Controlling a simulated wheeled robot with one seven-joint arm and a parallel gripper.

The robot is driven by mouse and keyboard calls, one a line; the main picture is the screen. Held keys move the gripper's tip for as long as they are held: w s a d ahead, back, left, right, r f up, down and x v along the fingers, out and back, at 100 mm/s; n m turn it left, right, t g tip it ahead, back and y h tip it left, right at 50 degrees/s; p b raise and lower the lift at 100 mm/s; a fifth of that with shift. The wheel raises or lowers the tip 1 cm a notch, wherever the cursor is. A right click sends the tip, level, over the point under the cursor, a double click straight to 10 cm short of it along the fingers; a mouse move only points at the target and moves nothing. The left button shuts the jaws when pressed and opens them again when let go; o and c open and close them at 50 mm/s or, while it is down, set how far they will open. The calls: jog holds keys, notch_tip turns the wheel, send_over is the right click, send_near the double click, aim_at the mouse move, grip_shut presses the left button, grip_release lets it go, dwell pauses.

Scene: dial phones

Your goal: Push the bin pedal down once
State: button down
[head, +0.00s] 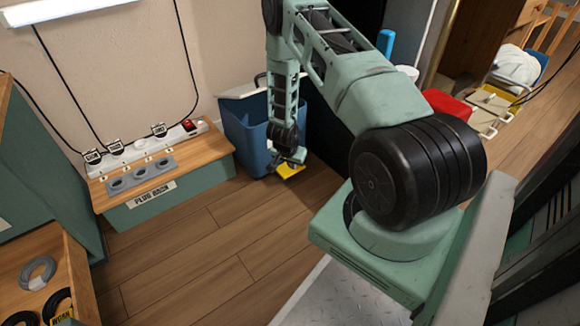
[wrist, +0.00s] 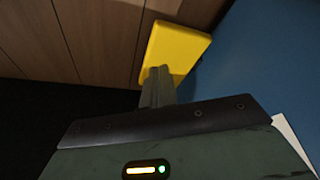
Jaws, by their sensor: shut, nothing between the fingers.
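The blue bin (head: 247,128) stands on the floor against the wall, to the right of the plug bench. Its yellow pedal (head: 290,170) sticks out at the bottom front. My gripper (head: 297,157) is shut and empty, pointing down right at the pedal. In the wrist view the yellow pedal (wrist: 178,48) lies past the shut fingertips (wrist: 158,72), which overlap its near edge. I cannot tell whether they touch it. The blue bin side (wrist: 265,60) fills the right of that view. My arm hides part of the bin in the head view.
The bench marked "PLUG BACK" (head: 152,193), with a power strip on top, stands left of the bin. A wooden tray (head: 45,265) with rings is at the lower left. The wooden floor (head: 215,255) before the bin is clear. A red box (head: 447,105) lies at the right.

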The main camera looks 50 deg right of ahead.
aim_at(294, 172)
jog(key=shift+f+b, duration=0.55)
jog(key=shift+f, duration=0.55)
jog(key=shift+r, duration=0.1)
notch_tip(294, 172, up, 9)
jog(key=s+p, duration=0.1)
jog(key=p, duration=0.7)
jog(key=shift+a+p, duration=0.15)
jog(key=shift+p, duration=0.2)
